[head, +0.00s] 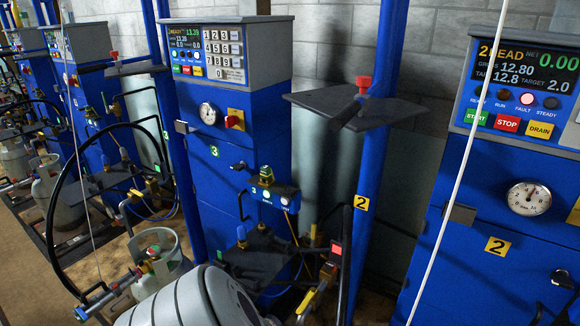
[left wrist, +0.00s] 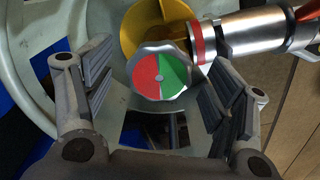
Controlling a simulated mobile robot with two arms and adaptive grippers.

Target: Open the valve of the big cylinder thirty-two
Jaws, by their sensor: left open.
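In the left wrist view a round valve knob (left wrist: 160,76) with a scalloped grey rim and a red and green face sits inside a pale cylinder collar (left wrist: 30,85). My left gripper (left wrist: 157,90) is open, with one finger on each side of the knob; the pads appear apart from it. A silver coupling (left wrist: 255,38) with a red band reaches the valve from the right, and a yellow part (left wrist: 150,22) stands behind the knob. No number thirty-two is legible. My right gripper is not in view.
In the head view blue filling scales (head: 235,135) line the wall, with a number 2 station at right (head: 490,170). A small grey cylinder (head: 165,265) stands at lower left, beside a black curved hose (head: 58,195). A white cable (head: 455,175) hangs in front.

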